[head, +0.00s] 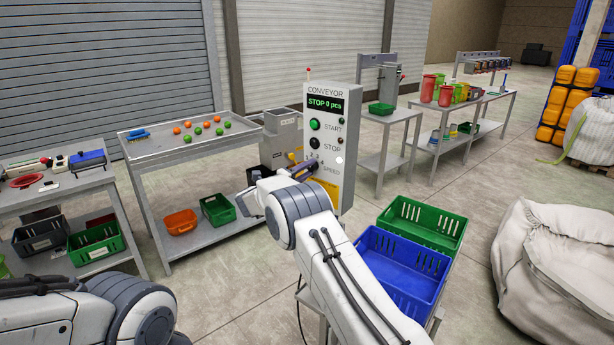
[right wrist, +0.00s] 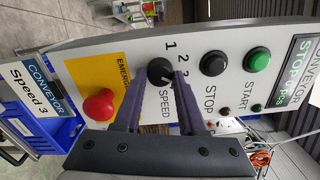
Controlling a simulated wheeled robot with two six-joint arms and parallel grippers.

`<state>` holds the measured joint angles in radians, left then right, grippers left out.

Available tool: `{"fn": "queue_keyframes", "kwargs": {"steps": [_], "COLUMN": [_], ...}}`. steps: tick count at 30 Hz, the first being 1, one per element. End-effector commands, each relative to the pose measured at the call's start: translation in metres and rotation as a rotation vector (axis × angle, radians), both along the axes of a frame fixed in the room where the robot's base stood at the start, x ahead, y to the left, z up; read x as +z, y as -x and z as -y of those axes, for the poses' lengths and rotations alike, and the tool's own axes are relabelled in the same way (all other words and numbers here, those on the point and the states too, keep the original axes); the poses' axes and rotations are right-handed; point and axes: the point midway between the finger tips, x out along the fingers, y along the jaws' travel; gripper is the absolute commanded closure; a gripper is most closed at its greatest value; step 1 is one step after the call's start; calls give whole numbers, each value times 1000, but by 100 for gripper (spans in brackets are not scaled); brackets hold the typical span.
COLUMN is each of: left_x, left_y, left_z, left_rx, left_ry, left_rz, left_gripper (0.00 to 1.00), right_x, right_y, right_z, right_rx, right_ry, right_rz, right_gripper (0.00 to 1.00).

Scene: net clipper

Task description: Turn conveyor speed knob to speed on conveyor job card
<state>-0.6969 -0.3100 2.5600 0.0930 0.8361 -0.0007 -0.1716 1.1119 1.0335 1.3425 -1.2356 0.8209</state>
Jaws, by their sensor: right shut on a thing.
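The conveyor control panel (head: 321,130) stands upright near the middle of the head view. Its display (head: 326,104) reads "STOP 0 pcs". In the right wrist view the black speed knob (right wrist: 160,70) sits beside the word SPEED and the numbers 1, 2 and 3. My right gripper (right wrist: 156,80) is shut on this knob, one finger on each side. I cannot tell clearly which number the knob points to. The job card (right wrist: 36,98) at the left of the right wrist view reads "CONVEYOR Speed 3".
A red emergency button (right wrist: 98,104) on a yellow plate sits close to the fingers. A black stop button (right wrist: 214,62) and a green start button (right wrist: 258,56) are on the other side. Blue (head: 402,268) and green (head: 421,224) crates stand to the panel's right.

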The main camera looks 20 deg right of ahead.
Motion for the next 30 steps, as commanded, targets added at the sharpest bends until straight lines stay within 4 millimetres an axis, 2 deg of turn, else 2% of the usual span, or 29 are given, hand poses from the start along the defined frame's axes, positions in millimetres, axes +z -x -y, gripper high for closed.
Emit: {"fn": "queue_keyframes", "kwargs": {"steps": [10, 25, 26, 27, 28, 30], "left_x": [-7, -7, -7, -7, -7, -7], "left_y": [0, 0, 0, 0, 0, 0], "left_z": [0, 0, 0, 0, 0, 0], "left_rx": [0, 0, 0, 0, 0, 0], "left_ry": [0, 0, 0, 0, 0, 0], "left_rz": [0, 0, 0, 0, 0, 0], "left_gripper": [50, 50, 50, 50, 50, 50], "right_x": [-1, -1, -1, -1, -1, 0], "right_y": [0, 0, 0, 0, 0, 0], "right_z": [-1, -1, -1, -1, -1, -1], "right_rx": [2, 3, 3, 3, 3, 2], "right_ry": [74, 86, 86, 86, 85, 85], "right_rz": [-118, -135, -135, -135, -134, -134], "right_gripper": [100, 100, 56, 41, 30, 30]}}
